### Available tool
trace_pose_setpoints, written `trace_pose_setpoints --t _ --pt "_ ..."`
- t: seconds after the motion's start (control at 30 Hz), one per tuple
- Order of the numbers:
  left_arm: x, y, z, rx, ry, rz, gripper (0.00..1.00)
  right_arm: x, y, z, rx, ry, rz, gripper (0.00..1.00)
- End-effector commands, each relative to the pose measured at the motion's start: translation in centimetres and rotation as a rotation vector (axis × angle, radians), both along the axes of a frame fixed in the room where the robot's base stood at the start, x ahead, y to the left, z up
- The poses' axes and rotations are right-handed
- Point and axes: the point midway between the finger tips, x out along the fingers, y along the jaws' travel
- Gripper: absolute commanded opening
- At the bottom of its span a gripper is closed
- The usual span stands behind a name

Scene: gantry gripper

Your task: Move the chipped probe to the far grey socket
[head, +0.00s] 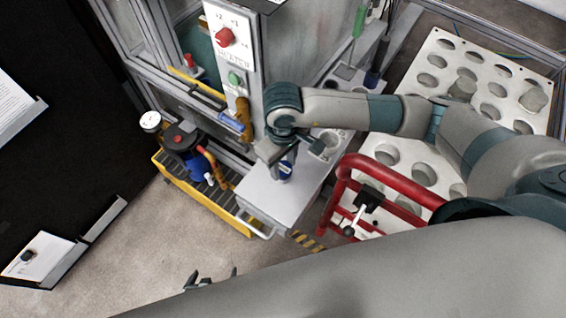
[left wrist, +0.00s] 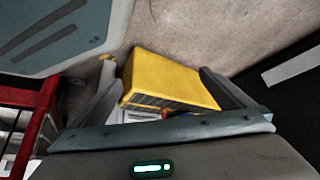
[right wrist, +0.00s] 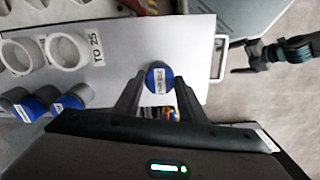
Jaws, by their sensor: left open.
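A blue-capped probe (head: 285,170) with a white label is at my right gripper (head: 289,152), over the grey bench top (head: 268,200). In the right wrist view the probe (right wrist: 160,76) sits between the tips of my right gripper (right wrist: 159,88), which is closed in on it. I cannot make out a chip on it, or whether it touches the bench. Round grey-white sockets (right wrist: 68,50) stand on the bench beside a tag; one (head: 330,143) shows behind the gripper. My left gripper (head: 210,280) is open and empty, low at the front.
A red tubular frame (head: 385,175) and a white panel with round holes (head: 425,150) stand right of the bench. A yellow tray (head: 215,205) with equipment is at its left. The floor in front is clear.

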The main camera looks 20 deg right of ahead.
Motion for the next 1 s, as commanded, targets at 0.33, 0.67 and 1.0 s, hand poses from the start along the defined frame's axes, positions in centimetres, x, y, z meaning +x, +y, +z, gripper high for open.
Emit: trace_pose_setpoints --t 0.33,0.67,1.0 --pt "-0.1 0.2 0.0 0.003 0.005 0.001 1.00 0.0 0.0 0.0 0.000 0.000 0.000 0.56" --pt "-0.2 0.1 0.1 -0.004 -0.023 -0.001 1.00 0.1 0.0 0.8 0.001 -0.003 0.000 0.56" --pt "-0.9 1.2 -1.1 0.021 0.061 0.009 1.00 0.2 0.0 6.2 0.001 -0.006 0.002 0.56"
